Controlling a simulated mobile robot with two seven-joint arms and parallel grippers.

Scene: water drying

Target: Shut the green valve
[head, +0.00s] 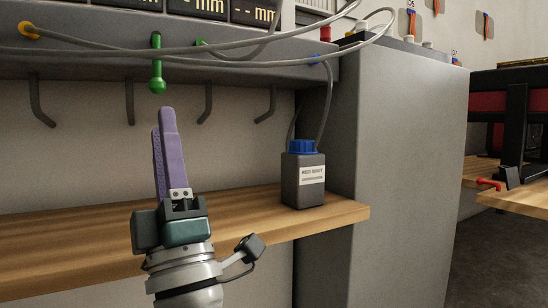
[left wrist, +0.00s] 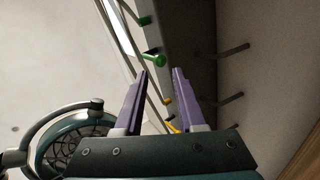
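The green valve (head: 157,70) is on the front of the grey panel, with its rod-like handle pointing straight down to a rounded end. My left gripper (head: 163,113) has purple fingers pointing up, just below the handle and apart from it in the head view. In the left wrist view the fingers of my left gripper (left wrist: 160,72) stand apart with nothing between them. The green valve (left wrist: 153,60) shows there just beyond the fingertips. My right gripper is in neither view.
Grey hoses (head: 260,45) cross in front of the panel near the valve. Several dark hooks (head: 130,100) hang below it. A grey bottle with a blue cap (head: 303,180) stands on the wooden shelf (head: 255,205), beside a tall grey cabinet (head: 400,170). A green fitting (head: 200,45) is right of the valve.

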